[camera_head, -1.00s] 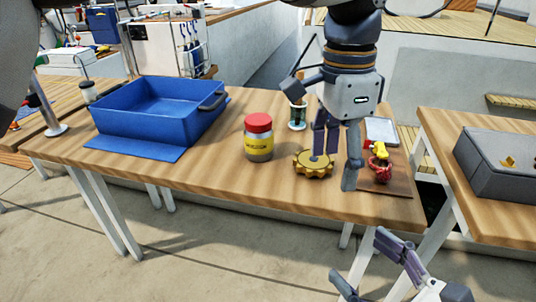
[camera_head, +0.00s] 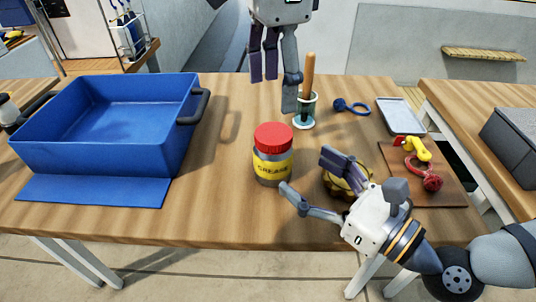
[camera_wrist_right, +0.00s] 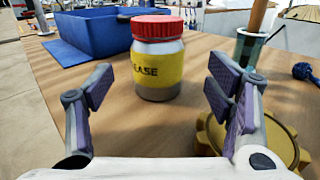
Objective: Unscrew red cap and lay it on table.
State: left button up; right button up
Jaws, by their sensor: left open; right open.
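The red cap (camera_head: 273,136) sits on top of an upright jar (camera_head: 271,168) with a yellow grease label, near the middle of the table (camera_head: 225,215). In the right wrist view the cap (camera_wrist_right: 158,27) and jar (camera_wrist_right: 158,72) stand ahead, between the lines of the two fingers. My right gripper (camera_head: 308,176) is open and empty, low at the jar's right front, apart from it. My left gripper (camera_head: 274,88) is open and empty above the table, behind the jar. Nothing hides the cap.
A blue bin (camera_head: 110,125) stands at the left. A cup with a wooden handle (camera_head: 305,112) is behind the jar. A golden gear (camera_head: 345,182) lies partly hidden under my right gripper. A brown board (camera_head: 440,192) and a grey tray (camera_head: 400,116) lie right. Table left of the jar is clear.

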aim_at(272, 148)
jog(key=x, duration=0.9)
jog(key=shift+f, duration=0.1)
jog(key=shift+w, duration=0.1)
